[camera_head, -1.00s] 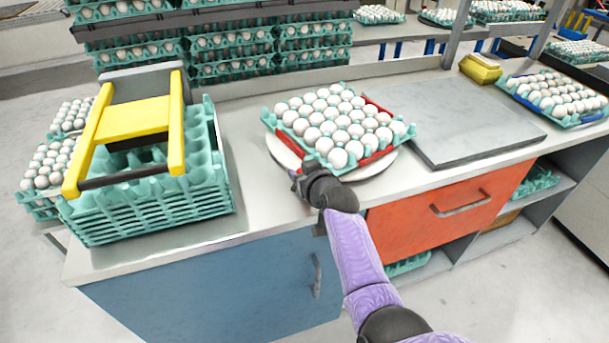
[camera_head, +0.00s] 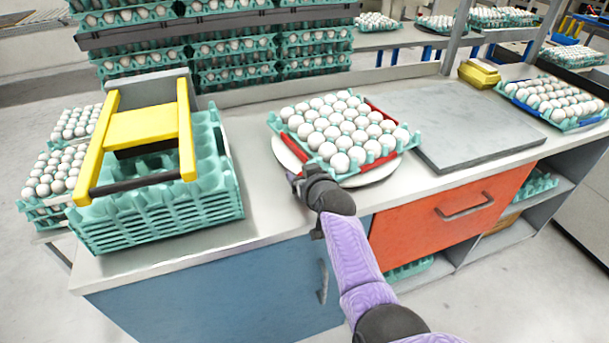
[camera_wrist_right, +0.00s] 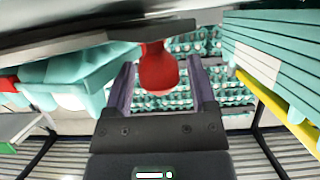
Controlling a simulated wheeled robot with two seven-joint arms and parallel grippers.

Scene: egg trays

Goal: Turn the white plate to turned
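The white plate (camera_head: 378,175) is a round disc on the grey counter. A teal tray (camera_head: 272,121) full of white eggs sits on it, with red parts (camera_head: 372,155) at the tray's edges. My right gripper (camera_head: 294,178) is at the plate's front left rim. In the right wrist view, which looks upside down, the right gripper's two fingers (camera_wrist_right: 164,88) stand apart with a red knob (camera_wrist_right: 158,70) between them. Gaps show on both sides of the knob. The knob is hidden in the head view. My left gripper is not in view.
A stack of empty teal trays (camera_head: 160,222) with a yellow-handled frame (camera_head: 145,128) stands left of the plate. A grey slab (camera_head: 465,135) lies close on the right. A yellow box (camera_head: 479,74) is behind it. The counter strip between stack and plate is clear.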

